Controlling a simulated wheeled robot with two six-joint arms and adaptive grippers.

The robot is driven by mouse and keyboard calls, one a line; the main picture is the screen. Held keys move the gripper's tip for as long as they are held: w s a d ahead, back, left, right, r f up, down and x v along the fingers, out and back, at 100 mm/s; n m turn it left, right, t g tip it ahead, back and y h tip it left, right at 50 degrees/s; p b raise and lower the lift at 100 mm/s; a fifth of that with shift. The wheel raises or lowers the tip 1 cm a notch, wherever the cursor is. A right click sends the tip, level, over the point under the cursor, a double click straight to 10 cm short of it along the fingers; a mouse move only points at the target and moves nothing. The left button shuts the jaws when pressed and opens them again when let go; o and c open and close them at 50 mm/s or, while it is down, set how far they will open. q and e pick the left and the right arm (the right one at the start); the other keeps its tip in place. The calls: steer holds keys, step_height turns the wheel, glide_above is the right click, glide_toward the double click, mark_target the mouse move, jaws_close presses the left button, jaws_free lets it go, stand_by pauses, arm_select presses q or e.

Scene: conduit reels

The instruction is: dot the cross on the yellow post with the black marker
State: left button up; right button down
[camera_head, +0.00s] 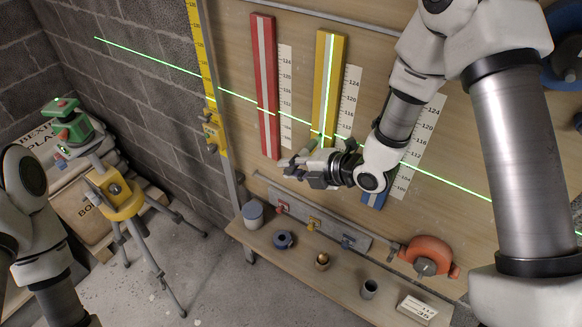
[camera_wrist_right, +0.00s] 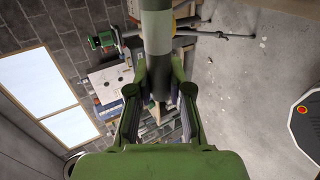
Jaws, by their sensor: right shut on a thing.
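The yellow post (camera_head: 329,75) stands on the wooden board between the red post and the blue one, with a pale stripe down its middle. A bright green vertical line runs down it and meets a slanting green line near its lower end, making a cross. My right gripper (camera_head: 296,163) is just below and left of the post's lower end. It is shut on a grey and dark cylinder, seemingly the marker (camera_wrist_right: 157,35), between its fingers in the right wrist view. The marker's tip is hard to make out in the head view. My left gripper is out of view.
The red post (camera_head: 264,85) stands left and the blue post (camera_head: 374,198) right, partly hidden by my arm. Measuring scales (camera_head: 349,100) flank the posts. Below is a ledge with an orange reel (camera_head: 429,257) and small cups. A yellow tripod (camera_head: 118,200) stands at left.

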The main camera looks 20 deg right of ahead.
stand_by(0.6)
steer(key=shift+s+a+f, duration=0.1)
steer(key=shift+s+a, duration=0.05)
steer(key=shift+a, duration=0.1)
steer(key=s+a+b, duration=0.2)
steer(key=s+a, duration=0.2)
steer(key=a, duration=0.1)
steer(key=shift+s+a+b, duration=0.25)
steer(key=shift+a+b, duration=0.1)
steer(key=shift+a, duration=0.05)
stand_by(0.4)
